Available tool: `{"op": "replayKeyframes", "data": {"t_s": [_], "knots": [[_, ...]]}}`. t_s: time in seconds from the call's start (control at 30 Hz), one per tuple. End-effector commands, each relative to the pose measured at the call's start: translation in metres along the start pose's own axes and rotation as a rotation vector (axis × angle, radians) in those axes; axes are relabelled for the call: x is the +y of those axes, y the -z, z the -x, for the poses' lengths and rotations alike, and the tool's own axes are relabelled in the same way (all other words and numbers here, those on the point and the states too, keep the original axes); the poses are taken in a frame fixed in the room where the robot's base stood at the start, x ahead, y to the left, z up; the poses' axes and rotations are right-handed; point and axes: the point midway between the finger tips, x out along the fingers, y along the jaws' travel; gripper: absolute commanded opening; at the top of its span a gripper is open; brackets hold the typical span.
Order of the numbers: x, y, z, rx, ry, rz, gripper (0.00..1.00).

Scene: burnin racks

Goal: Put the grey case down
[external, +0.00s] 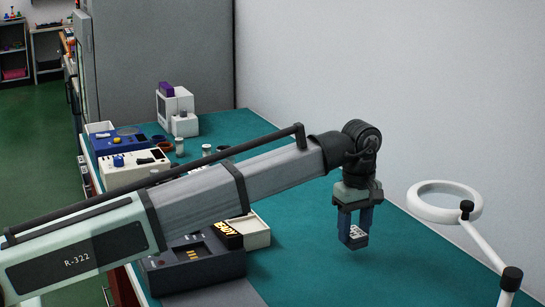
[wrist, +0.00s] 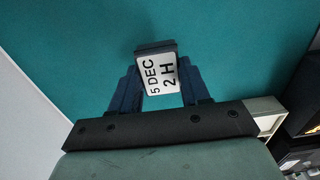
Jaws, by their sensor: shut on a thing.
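The grey case (wrist: 155,47) is a small dark grey block with a white label reading "5 DEC 2 H" in the wrist view. It also shows in the external view (external: 355,237), at the lower end of my arm. My gripper (external: 355,232) points down over the right part of the teal bench (external: 310,270). Its two blue fingers, also seen in the wrist view (wrist: 158,85), are shut on the case. The case appears to be held above the bench; its exact height is hard to tell.
A dark device with a lit display (external: 228,236) and a cream open tray (external: 257,232) stand left of my gripper. A white ring magnifier (external: 412,200) stands at the right. Several instruments, including a cream box (external: 133,170), sit at the back left. The bench around the gripper is clear.

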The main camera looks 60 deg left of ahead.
Motion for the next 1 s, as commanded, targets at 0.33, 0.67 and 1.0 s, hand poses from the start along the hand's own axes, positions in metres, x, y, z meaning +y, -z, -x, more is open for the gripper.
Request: {"op": "replayKeyframes", "data": {"t_s": [0.33,0.67,1.0], "knots": [[0.0,0.0,-0.035,0.0,0.001,-0.001,0.14],[0.0,0.0,-0.04,0.0,0.0,-0.001,0.14],[0.0,0.0,-0.042,0.0,0.0,-0.001,0.65]]}}
